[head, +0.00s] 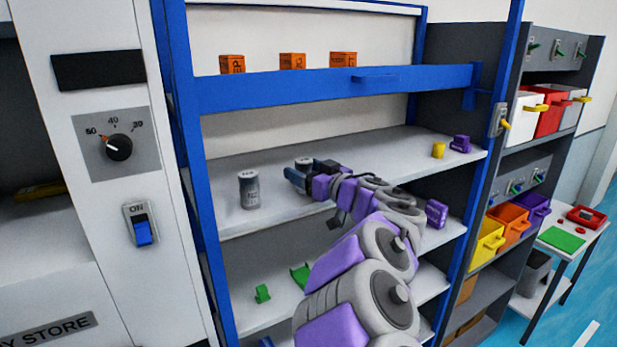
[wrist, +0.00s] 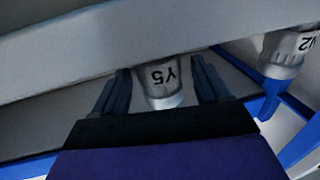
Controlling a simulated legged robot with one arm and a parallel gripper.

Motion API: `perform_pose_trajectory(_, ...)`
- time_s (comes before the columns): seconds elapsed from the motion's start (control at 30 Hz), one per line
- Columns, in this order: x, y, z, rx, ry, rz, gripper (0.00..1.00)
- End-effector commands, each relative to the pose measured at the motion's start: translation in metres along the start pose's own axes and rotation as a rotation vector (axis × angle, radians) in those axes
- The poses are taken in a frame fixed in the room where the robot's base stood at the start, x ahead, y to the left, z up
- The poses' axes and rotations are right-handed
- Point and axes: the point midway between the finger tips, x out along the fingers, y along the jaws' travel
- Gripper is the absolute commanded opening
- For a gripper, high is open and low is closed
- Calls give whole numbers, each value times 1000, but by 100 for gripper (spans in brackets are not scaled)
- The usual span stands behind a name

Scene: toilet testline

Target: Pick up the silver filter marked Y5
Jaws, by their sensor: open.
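The silver filter marked Y5 (wrist: 163,88) shows in the wrist view with its label upside down. It sits between the two dark fingers of my open gripper (wrist: 161,68), with a finger on each side. I cannot tell whether either finger touches it. In the head view my gripper (head: 296,178) is over the middle shelf, and a silver filter top (head: 303,162) shows just behind it, mostly hidden. Another silver filter (head: 249,190) stands upright to the left on the same shelf. A filter with a partly cut-off label (wrist: 285,55) also shows at the wrist view's right.
The grey shelf (head: 340,150) has a blue frame and a blue bar (head: 340,86) above. Orange boxes (head: 292,61) stand behind the bar. A yellow piece (head: 438,150) and a purple piece (head: 460,144) are at the shelf's right. Green pieces (head: 262,293) lie on the shelf below.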

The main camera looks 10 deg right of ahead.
Motion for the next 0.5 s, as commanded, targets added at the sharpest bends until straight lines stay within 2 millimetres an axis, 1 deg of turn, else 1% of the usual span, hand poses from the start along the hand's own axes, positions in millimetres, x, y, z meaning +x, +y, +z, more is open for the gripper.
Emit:
perform_pose_trajectory(0.03,0,0,0,0,0,-1,73)
perform_pose_trajectory(0.07,0,0,0,0,0,-1,70)
perform_pose_trajectory(0.4,-5,10,0,7,4,-1,37)
perform_pose_trajectory(0.5,-5,10,0,6,4,-1,28)
